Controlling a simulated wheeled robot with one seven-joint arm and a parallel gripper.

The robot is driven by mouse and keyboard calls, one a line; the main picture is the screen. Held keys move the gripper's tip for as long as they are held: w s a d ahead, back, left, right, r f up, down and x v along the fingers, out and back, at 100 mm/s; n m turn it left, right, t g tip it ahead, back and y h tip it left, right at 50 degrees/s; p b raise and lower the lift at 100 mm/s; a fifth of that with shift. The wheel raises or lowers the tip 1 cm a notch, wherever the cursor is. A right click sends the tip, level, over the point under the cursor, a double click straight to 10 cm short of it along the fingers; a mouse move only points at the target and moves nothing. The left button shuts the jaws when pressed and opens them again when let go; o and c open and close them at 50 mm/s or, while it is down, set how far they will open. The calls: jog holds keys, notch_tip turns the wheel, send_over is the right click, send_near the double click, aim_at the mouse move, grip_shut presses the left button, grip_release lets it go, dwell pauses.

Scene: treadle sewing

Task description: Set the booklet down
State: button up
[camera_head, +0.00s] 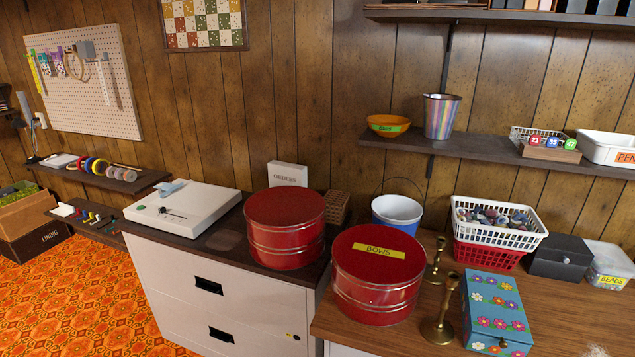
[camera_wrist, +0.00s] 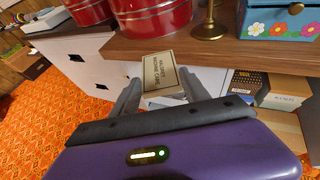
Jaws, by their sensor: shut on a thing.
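The booklet (camera_wrist: 160,73), tan with dark print on its cover, shows in the wrist view. My gripper (camera_wrist: 160,92) is shut on it, with one grey finger at each side. The booklet is in front of the wooden counter's edge, and its lower part is partly hidden by my gripper. I cannot tell whether it touches anything beneath. Neither the booklet nor my gripper can be made out in the head view.
The wooden counter (camera_head: 435,268) holds a red BOWS tin (camera_head: 377,290), brass candlesticks (camera_head: 438,325) and a blue flowered box (camera_head: 493,310). The white drawer cabinet (camera_head: 190,300) stands left. Boxes (camera_wrist: 286,90) sit under the counter at right. Orange patterned floor (camera_wrist: 50,115) is open at left.

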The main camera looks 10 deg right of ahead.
jog(key=s+a+f+n+y, duration=0.1)
jog(key=s+a+f, duration=0.1)
jog(key=a, duration=0.5)
jog(key=shift+s+a+f, duration=0.35)
jog(key=shift+s+f, duration=0.05)
jog(key=shift+f, duration=0.25)
